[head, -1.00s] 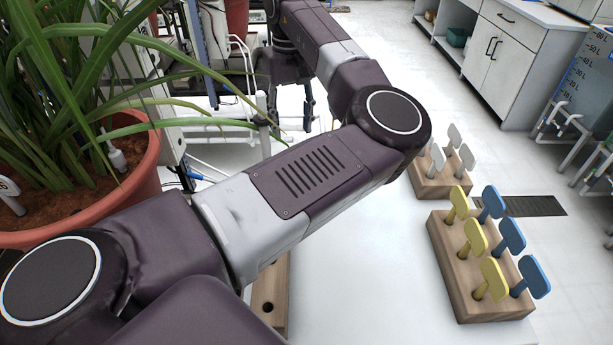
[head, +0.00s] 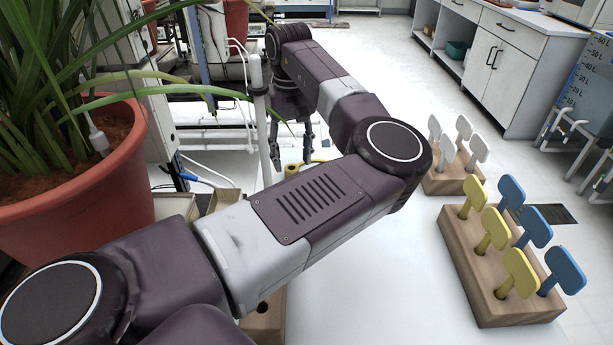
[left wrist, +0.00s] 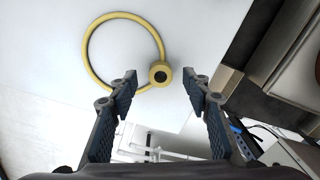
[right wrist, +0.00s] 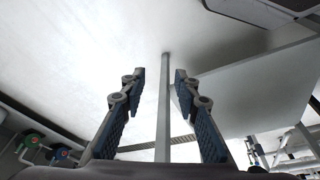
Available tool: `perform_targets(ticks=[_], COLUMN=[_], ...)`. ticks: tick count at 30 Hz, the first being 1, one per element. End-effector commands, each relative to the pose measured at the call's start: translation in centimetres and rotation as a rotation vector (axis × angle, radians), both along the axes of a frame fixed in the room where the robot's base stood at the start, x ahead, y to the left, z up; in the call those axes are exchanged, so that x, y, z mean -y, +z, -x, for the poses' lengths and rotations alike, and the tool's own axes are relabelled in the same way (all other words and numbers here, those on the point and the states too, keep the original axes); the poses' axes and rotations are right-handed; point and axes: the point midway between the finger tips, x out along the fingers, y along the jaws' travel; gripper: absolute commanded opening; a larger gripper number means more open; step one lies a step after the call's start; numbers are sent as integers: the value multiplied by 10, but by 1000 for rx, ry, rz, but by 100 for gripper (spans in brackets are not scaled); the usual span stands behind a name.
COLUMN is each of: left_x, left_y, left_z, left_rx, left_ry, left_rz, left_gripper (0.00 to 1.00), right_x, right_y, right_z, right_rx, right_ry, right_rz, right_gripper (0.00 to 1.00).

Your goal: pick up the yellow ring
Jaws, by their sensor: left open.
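The yellow ring (left wrist: 92,55) lies flat on the white surface in the left wrist view. Its round yellow knob with a dark centre (left wrist: 160,70) shows between the fingertips of my left gripper (left wrist: 160,82). The fingers are spread, with a gap on both sides of the knob. In the head view my left gripper (head: 292,145) points down, and a bit of yellow (head: 318,168), likely the ring, shows beside it; my arm hides the rest. My right gripper (right wrist: 157,76) has its fingers apart, with a grey post seen between them, not visibly touched.
A wooden block (head: 478,270) with yellow and blue tags stands at right, with a white-tagged block (head: 455,178) behind it. A potted plant (head: 75,185) fills the left. A pale upright pole (head: 259,120) stands left of my left gripper. White surface lies between.

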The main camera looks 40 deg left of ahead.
Motion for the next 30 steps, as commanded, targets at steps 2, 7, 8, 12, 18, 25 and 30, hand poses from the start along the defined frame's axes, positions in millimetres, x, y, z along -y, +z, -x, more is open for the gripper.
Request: perform_targets(ticks=[2, 7, 8, 12, 18, 25, 30], left_x=[0, 0, 0, -1, -1, -1, -1], left_y=[-12, -29, -30, -34, -34, -34, -34], left_z=[0, 1, 1, 1, 1, 1, 1], left_rx=[-1, 0, 0, 0, 0, 0, 0], left_ry=[0, 1, 1, 1, 1, 1, 1], left_rz=[2, 1, 1, 0, 0, 0, 0], left_gripper=[44, 44, 44, 44, 44, 20, 10], right_x=[1, 1, 2, 2, 2, 2, 2], right_y=[10, 29, 31, 36, 37, 37, 37], right_z=[1, 6, 6, 8, 8, 9, 9], right_rx=[9, 17, 18, 18, 18, 18, 18], right_ry=[-1, -2, -2, -2, -2, -2, -2], right_rz=[-1, -1, -1, 0, 0, 0, 0], right_gripper=[29, 29, 29, 29, 29, 29, 29])
